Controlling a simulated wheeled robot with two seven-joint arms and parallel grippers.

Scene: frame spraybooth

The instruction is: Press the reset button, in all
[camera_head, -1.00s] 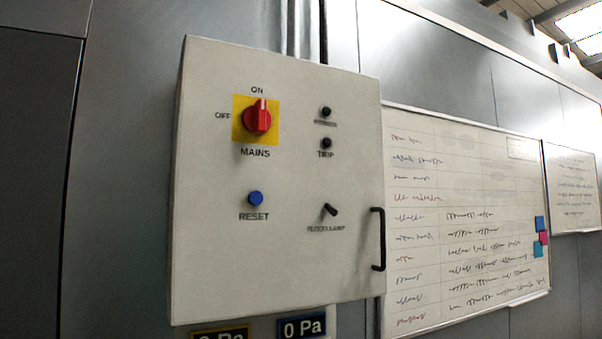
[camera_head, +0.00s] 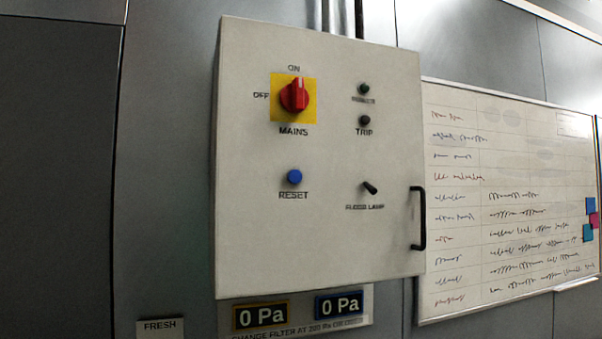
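The blue round reset button (camera_head: 294,177) sits on the front of a pale grey control box (camera_head: 330,235), above the label RESET. The red mains switch (camera_head: 294,96) on its yellow plate is above the button, its white mark pointing up towards ON. Two dark round lamps are at the upper right, the lower one, the trip lamp (camera_head: 364,121), labelled TRIP. Both look unlit. A black flood lamp toggle (camera_head: 369,188) is to the right of the button. Neither of my grippers is in view.
A black handle (camera_head: 419,218) stands out from the box's right edge. Below the box are two displays reading 0 Pa (camera_head: 261,315) and a FRESH label (camera_head: 160,327). A whiteboard (camera_head: 510,200) hangs to the right. Nothing shows in front of the box.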

